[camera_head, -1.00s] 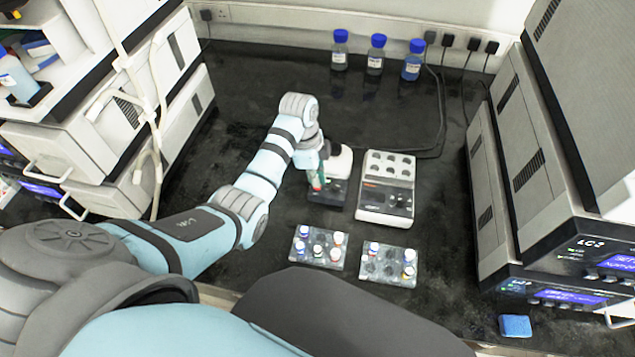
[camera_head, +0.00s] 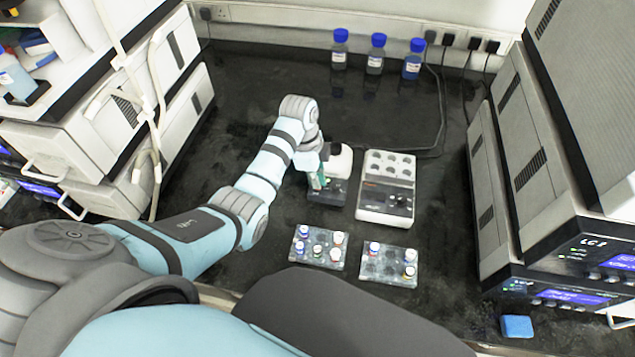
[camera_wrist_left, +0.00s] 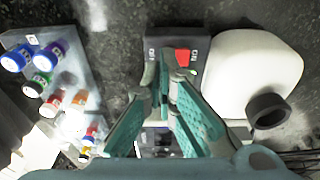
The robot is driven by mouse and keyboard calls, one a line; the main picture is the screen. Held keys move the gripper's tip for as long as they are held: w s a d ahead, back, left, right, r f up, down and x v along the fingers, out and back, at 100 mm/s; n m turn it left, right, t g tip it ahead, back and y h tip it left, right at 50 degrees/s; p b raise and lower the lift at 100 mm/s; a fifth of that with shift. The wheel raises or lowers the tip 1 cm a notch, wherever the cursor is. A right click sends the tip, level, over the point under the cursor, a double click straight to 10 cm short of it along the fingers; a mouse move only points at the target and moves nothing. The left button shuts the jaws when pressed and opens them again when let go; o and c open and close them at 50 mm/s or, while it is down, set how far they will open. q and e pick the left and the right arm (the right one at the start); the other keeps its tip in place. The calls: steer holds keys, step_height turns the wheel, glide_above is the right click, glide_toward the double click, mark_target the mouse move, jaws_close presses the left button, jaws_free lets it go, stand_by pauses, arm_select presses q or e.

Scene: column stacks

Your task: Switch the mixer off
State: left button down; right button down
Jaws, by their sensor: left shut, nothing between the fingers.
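The mixer (camera_head: 340,160) stands mid-bench, with a white body and a dark base. In the left wrist view, its white body (camera_wrist_left: 255,68) and black holder (camera_wrist_left: 268,110) are at the right. A red switch (camera_wrist_left: 182,57) sits on the mixer's dark panel, beside white markings. My left gripper (camera_head: 319,184) is over the left side of the mixer's base. Its green fingers (camera_wrist_left: 163,68) are shut and empty, with the tips at the switch's near edge. I cannot tell whether they touch it. My right gripper is not in view.
A white block device (camera_head: 386,200) stands right of the mixer. A left vial rack (camera_head: 325,262) and a right vial rack (camera_head: 397,278) lie in front. Bottles (camera_head: 375,62) stand at the back. Tall instruments flank the bench, and a blue block (camera_head: 516,326) lies front right.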

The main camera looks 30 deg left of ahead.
arm_select(q)
steer(key=shift+s+f+b, duration=0.1)
steer(key=shift+f+b, duration=0.3)
steer(key=shift+f, duration=0.3)
stand_by(0.3)
step_height(320, 180, up, 5)
steer(key=p, duration=0.6)
steer(key=shift+r, duration=0.15)
steer(key=shift+f, duration=0.2)
